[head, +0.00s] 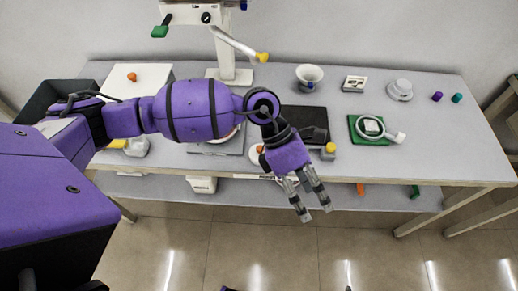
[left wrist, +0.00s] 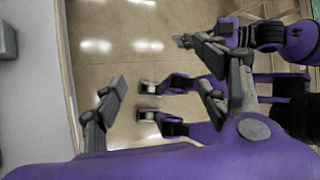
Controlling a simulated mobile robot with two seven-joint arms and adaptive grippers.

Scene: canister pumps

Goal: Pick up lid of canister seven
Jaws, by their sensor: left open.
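No label reading seven is legible, so I cannot tell which lid belongs to canister seven. A white round piece with an orange knob (head: 258,149) sits at the table's front edge, partly hidden behind my left forearm and wrist. My left gripper (head: 315,211) is open and empty, in front of the table edge, over the floor. Its spread fingers also show in the left wrist view (left wrist: 160,97), with only floor and parts of my own body between and beyond them. What looks like my right gripper (left wrist: 186,42) shows small at the top there; its jaws are unclear.
The grey table (head: 440,150) holds a green mat (head: 358,138) with a white hose, a white funnel bowl (head: 309,74), a white round device (head: 400,89) and a white board (head: 115,84) with an orange knob (head: 132,76). A lower shelf (head: 390,200) runs underneath. Floor in front is clear.

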